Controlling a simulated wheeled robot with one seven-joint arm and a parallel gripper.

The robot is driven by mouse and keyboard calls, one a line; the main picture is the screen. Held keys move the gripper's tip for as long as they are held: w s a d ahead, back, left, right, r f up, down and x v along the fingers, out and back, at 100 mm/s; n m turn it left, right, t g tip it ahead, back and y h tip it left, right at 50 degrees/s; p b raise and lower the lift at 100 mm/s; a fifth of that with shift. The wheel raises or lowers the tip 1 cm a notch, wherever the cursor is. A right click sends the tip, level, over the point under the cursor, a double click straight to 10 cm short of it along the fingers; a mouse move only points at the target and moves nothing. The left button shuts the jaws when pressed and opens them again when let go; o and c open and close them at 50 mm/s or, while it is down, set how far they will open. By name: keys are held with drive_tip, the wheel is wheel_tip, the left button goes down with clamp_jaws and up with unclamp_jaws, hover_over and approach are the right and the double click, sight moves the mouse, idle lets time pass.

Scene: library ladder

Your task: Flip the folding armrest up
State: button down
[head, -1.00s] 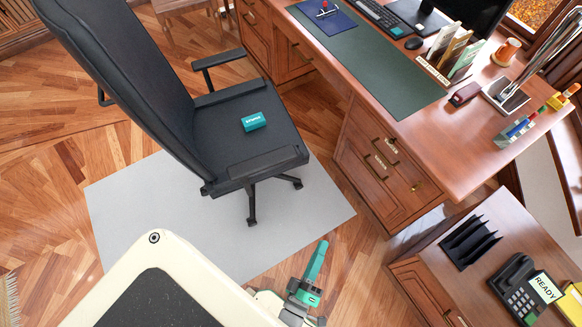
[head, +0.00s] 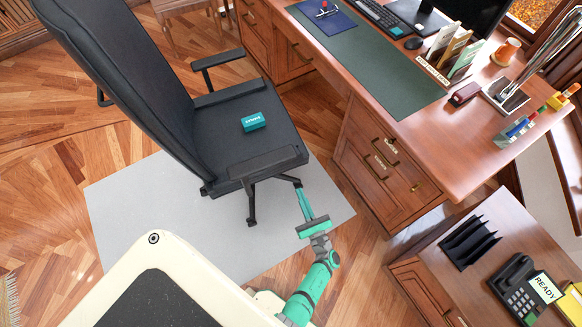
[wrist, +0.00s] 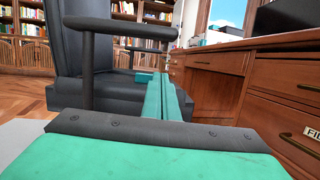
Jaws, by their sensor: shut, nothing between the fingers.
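The black office chair (head: 250,130) stands at the left centre, with its tall backrest leaning toward the upper left. Its near armrest (head: 268,162) lies roughly level along the near side of the seat. In the wrist view this armrest (wrist: 125,28) crosses the upper left, on an upright post. The far armrest (head: 220,60) also lies level. My gripper (head: 300,190) is shut and empty, its teal fingers pointing at the chair. In the head view the tips are just below the near armrest's front end; I cannot tell whether they touch the chair.
A teal box (head: 254,121) lies on the seat. The wooden desk (head: 440,130) stands to the right, its drawers close to my gripper's right side. A lower cabinet (head: 425,270) is at the lower right. The grey mat (head: 170,225) is clear left of the chair.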

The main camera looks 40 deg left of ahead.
drive_tip(key=shift+s+a, duration=0.15)
drive_tip(key=w+a+r, duration=0.5)
drive_tip(key=a+r, duration=0.1)
drive_tip(key=a, duration=0.2)
drive_tip(key=shift+r, duration=0.2)
idle(0.5)
drive_tip(key=shift+a, duration=0.2)
drive_tip(key=shift+r, duration=0.1)
